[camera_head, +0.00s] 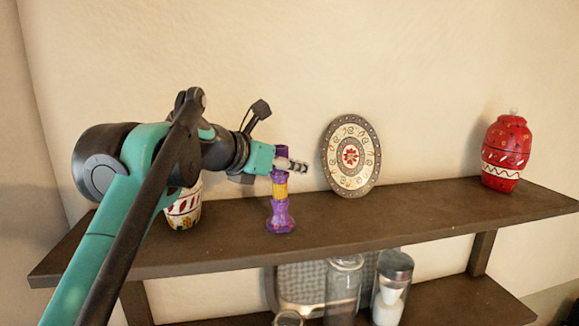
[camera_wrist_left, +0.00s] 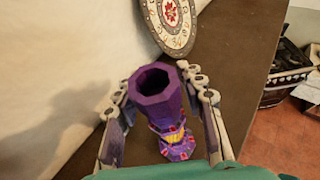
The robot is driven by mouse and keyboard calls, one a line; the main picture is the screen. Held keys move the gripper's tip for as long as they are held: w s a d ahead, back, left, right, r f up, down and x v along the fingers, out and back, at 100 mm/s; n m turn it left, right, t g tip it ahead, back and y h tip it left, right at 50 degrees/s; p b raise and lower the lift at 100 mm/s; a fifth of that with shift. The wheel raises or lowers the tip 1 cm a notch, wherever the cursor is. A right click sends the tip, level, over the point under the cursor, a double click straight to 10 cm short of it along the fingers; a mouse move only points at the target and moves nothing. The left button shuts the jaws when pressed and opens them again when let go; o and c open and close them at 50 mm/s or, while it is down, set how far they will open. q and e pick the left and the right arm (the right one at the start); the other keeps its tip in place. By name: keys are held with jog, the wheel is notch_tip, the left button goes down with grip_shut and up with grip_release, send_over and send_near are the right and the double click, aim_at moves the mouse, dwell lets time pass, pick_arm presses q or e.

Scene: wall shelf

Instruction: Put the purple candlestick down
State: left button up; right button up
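The purple candlestick (camera_head: 280,214), with a yellow band around its middle, stands upright on the upper shelf, left of the round plate. In the left wrist view the candlestick (camera_wrist_left: 157,92) is seen from above, with its hollow top facing the camera and its base lower right. My left gripper (camera_head: 290,165) is at the candlestick's upper part. In the left wrist view its fingers (camera_wrist_left: 160,98) lie on both sides of the candlestick, spread, with a gap visible on the left side. The right gripper is not in view.
The upper shelf (camera_head: 400,222) holds a patterned oval plate (camera_head: 350,156), a red jar (camera_head: 506,153) at the right and a patterned vase (camera_head: 184,208) partly behind my arm. Glass jars (camera_head: 392,286) stand on the lower shelf. The upper shelf is clear between plate and red jar.

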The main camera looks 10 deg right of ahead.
pick_arm(q)
jog(key=b+v, duration=0.1)
jog(key=v, duration=1.1)
jog(key=shift+b, duration=0.4)
